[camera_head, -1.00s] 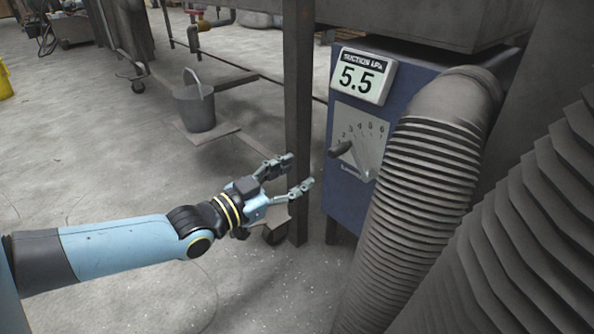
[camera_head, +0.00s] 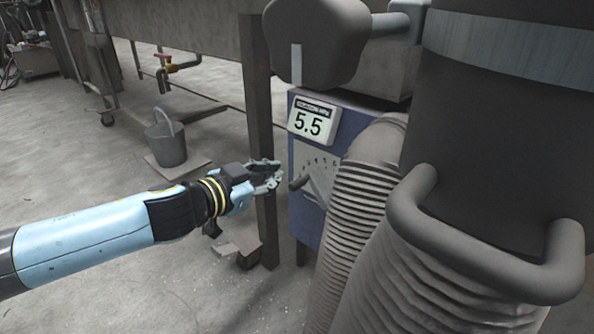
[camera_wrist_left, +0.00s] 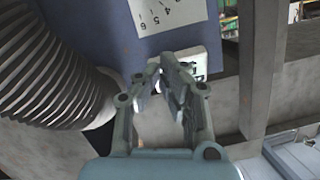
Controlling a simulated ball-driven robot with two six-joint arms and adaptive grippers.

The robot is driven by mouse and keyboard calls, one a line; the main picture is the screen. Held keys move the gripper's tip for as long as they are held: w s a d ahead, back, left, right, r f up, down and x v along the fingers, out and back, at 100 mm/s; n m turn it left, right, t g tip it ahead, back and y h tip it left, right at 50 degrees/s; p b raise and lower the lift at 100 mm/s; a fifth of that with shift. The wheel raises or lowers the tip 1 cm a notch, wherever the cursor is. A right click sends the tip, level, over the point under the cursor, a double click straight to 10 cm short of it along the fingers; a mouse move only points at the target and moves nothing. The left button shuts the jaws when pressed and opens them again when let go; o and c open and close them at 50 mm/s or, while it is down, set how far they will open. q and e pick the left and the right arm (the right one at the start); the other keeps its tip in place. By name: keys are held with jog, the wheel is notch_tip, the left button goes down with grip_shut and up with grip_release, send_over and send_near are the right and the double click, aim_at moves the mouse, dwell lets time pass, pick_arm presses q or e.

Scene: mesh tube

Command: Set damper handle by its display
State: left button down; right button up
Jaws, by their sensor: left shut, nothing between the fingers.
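The display (camera_head: 312,122) reads 5.5 on top of the blue box (camera_head: 303,225). It also shows upside down behind my fingers in the left wrist view (camera_wrist_left: 198,64). Below it is a white scale plate (camera_head: 325,160) with numbers, partly hidden by the hose. The dark damper handle (camera_head: 299,183) sticks out to the left in front of the plate. My left gripper (camera_head: 277,174) is shut and empty, just left of the handle's end; I cannot tell whether it touches. Its fingers (camera_wrist_left: 172,75) are close together in the wrist view, where I cannot make out the handle. My right gripper is out of view.
A ribbed grey hose (camera_head: 355,225) crowds the box's right side. A steel post (camera_head: 259,120) stands directly behind my left gripper. A dark rounded body (camera_head: 315,40) overhangs the display. A bucket (camera_head: 166,140) sits farther back left. Open floor lies at front left.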

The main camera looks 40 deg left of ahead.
pick_arm(q)
jog(key=w+a+f+b, duration=0.1)
jog(key=w+f+b, duration=0.4)
jog(key=w, duration=0.4)
jog(key=shift+f, duration=0.5)
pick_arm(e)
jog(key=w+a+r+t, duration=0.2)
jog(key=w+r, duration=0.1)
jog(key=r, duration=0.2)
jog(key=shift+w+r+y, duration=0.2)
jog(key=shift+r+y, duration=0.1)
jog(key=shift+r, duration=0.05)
pick_arm(q)
jog(key=shift+w, duration=0.1)
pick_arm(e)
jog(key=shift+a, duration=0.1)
